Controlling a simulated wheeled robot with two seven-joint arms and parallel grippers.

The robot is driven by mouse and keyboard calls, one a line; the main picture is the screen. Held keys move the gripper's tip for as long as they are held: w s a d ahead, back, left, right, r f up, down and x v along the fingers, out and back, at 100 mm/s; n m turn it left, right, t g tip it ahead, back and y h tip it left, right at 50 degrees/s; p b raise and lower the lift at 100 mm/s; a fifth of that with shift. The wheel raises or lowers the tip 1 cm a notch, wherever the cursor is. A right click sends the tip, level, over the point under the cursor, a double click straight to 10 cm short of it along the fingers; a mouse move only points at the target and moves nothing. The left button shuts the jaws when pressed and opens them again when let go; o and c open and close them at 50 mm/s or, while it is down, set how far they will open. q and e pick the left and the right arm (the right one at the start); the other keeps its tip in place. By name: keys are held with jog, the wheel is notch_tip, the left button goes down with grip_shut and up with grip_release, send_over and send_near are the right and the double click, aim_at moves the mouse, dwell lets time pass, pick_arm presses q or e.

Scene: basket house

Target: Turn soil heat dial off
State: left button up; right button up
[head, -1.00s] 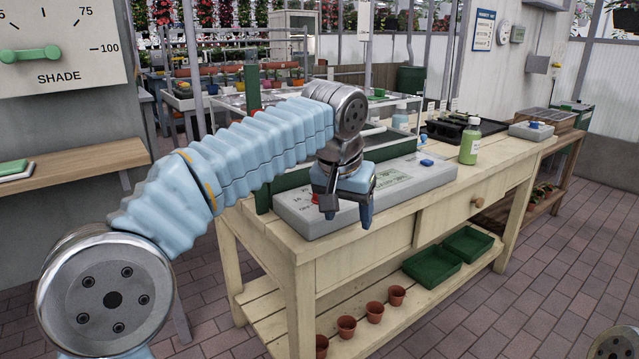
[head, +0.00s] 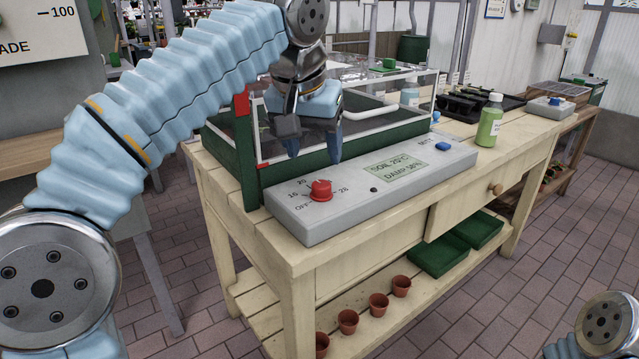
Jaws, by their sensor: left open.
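A red dial (head: 321,190) sits on the left part of a grey control box (head: 400,190) at the front of the wooden bench. Marks OFF, 16, 20 and 28 stand around it. Its pointer direction is too small to tell. The box's display (head: 396,167) reads SOIL 20°C, DAMP 58%. My left gripper (head: 314,152) is open and empty, pointing down above and slightly behind the dial, apart from it. Of my right arm only a round joint shows at the lower right corner; its gripper is out of view.
A green-framed glass propagator (head: 222,150) stands right behind the control box. A green bottle (head: 489,125) and a blue button (head: 442,146) are to the right. Terracotta pots (head: 379,304) and green trays (head: 437,256) sit on the lower shelf. The bench (head: 360,249) front is clear.

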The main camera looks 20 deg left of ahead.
aim_at(321, 185)
pick_arm(q)
jog(key=b+x, duration=0.1)
jog(key=x, duration=0.7)
jog(key=shift+w+f, duration=0.15)
jog(key=shift+f, duration=0.1)
jog(key=c, duration=1)
